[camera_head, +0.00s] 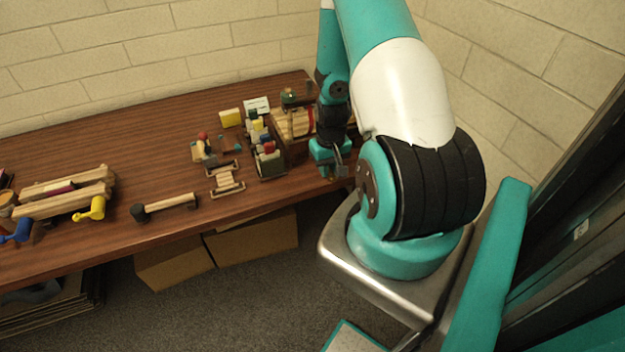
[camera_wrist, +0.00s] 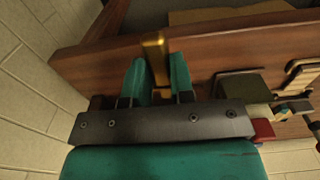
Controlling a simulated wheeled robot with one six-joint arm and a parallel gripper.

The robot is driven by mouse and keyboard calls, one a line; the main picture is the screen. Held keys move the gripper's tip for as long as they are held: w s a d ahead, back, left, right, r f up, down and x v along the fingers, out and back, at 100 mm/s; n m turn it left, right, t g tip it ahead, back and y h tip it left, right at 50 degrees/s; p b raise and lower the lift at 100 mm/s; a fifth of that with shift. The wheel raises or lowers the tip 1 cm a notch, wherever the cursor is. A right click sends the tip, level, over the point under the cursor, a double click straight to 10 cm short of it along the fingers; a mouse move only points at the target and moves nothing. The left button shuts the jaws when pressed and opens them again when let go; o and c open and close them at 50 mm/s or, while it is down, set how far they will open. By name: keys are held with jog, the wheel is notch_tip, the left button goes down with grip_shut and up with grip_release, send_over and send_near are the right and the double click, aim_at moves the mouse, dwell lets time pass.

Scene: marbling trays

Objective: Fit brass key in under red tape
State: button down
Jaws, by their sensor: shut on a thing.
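My gripper (camera_head: 332,160) is over the right end of the workbench, close to its front edge. In the wrist view, my gripper (camera_wrist: 156,72) is shut on the brass key (camera_wrist: 154,50), a narrow gold bar standing out between the two teal fingers. I cannot make out the key in the head view. A red strip, seemingly the red tape (camera_head: 311,118), runs across the pale wooden block or box (camera_head: 290,122) just left of my arm. The space under the tape is too small to see, and my arm hides part of that area.
Bottles and jars in a holder (camera_head: 268,165) stand left of the wooden box. A yellow block (camera_head: 230,117), a white card (camera_head: 257,105) and a small wooden frame (camera_head: 226,180) lie nearby. A roller (camera_head: 165,206) is farther left. The bench's back middle is clear.

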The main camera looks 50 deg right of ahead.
dwell(0.4)
jog(key=shift+w+d+b, duration=0.15)
jog(key=shift+w+d, duration=0.35)
jog(key=shift+w, duration=0.3)
jog(key=shift+w+d+b, duration=0.1)
jog(key=shift+w+d, duration=0.45)
jog(key=shift+w, duration=0.3)
jog(key=shift+w+d+b, duration=0.15)
jog(key=shift+w+d, duration=0.35)
jog(key=shift+w, duration=0.3)
jog(key=shift+w+d+b, duration=0.35)
jog(key=shift+w, duration=0.3)
jog(key=shift+w+d, duration=0.2)
jog(key=shift+w, duration=0.05)
jog(key=shift+w+d, duration=0.3)
jog(key=shift+w, duration=0.25)
